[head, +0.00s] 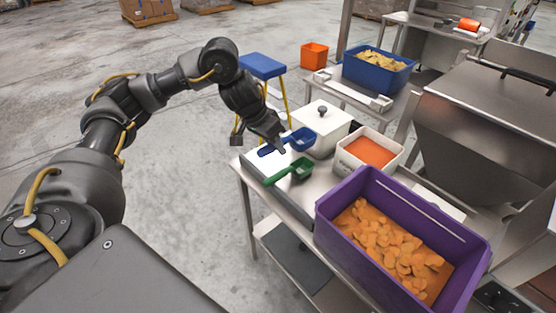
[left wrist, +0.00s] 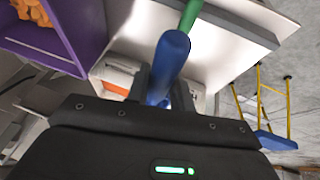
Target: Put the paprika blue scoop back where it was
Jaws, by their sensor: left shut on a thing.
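The blue scoop (head: 302,139) is at the left end of the steel table, its bowl toward the white lidded box. My left gripper (head: 279,147) is shut on the handle of the blue scoop; in the left wrist view the blue handle (left wrist: 170,62) lies between the two fingers (left wrist: 161,84). A green scoop (head: 293,171) lies just in front of it on the white surface (head: 256,166). A white tub of orange-red powder (head: 371,152) stands to the right. I cannot tell whether the blue scoop touches the surface below. My right gripper is not in view.
A purple crate (head: 334,203) of orange chips stands at the front right of the table. The white lidded box (head: 322,119) is behind the scoops. A blue stool (head: 262,66) stands behind my left arm; a blue bin (head: 375,76) of chips is further back.

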